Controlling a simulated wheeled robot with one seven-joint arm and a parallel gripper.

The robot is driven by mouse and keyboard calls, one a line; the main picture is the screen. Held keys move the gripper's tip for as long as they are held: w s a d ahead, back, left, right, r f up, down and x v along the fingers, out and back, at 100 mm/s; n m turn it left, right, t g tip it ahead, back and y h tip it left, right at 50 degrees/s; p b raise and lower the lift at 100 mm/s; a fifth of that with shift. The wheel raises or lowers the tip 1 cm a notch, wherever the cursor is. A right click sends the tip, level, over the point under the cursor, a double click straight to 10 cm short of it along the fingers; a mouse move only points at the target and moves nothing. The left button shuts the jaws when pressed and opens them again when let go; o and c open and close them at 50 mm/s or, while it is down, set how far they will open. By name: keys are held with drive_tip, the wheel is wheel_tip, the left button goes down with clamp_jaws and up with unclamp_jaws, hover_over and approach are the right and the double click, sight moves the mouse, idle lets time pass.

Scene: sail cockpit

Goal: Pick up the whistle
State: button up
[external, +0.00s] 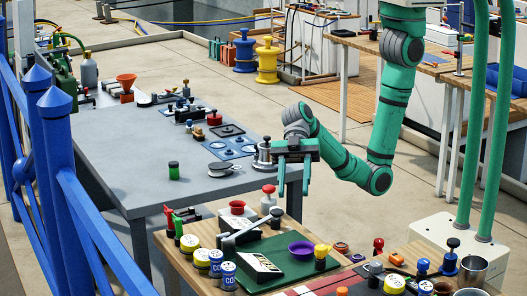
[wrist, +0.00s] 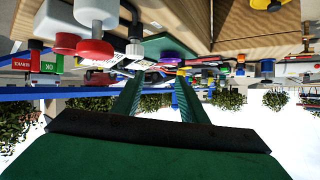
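I cannot make out a whistle for certain in either view. Small items that are hard to tell apart lie on the near wooden table, among them a yellow-topped piece on a black base (external: 322,254) and small orange pieces (external: 342,247). My gripper (external: 293,194) hangs above this table, left of the arm's elbow, with its fingers pointing down. The two green fingers are apart with nothing between them. In the wrist view my gripper (wrist: 160,78) also shows spread, empty fingers, with the tabletop items beyond the tips.
On the near table are a green board (external: 258,279), a purple bowl (external: 301,250), yellow-topped cans (external: 202,260), a red-topped plunger (external: 268,197) and a metal cup (external: 472,270). A grey table (external: 120,150) stands behind. Blue railings (external: 65,180) line the left.

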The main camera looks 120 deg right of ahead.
drive_tip(key=s+a+f+n+g+y, duration=0.1)
drive_tip(key=s+a+n+g, duration=0.1)
drive_tip(key=a, duration=0.4)
drive_tip(key=s+a+f+n+g+y, duration=0.1)
drive_tip(key=s+a+n+g, duration=0.1)
drive_tip(key=a, duration=0.3)
drive_tip(key=n+g+y, duration=0.1)
drive_tip(key=n+g, duration=0.2)
drive_tip(key=n, duration=0.1)
approach(398, 257)
drive_tip(key=shift+x, duration=4)
clamp_jaws()
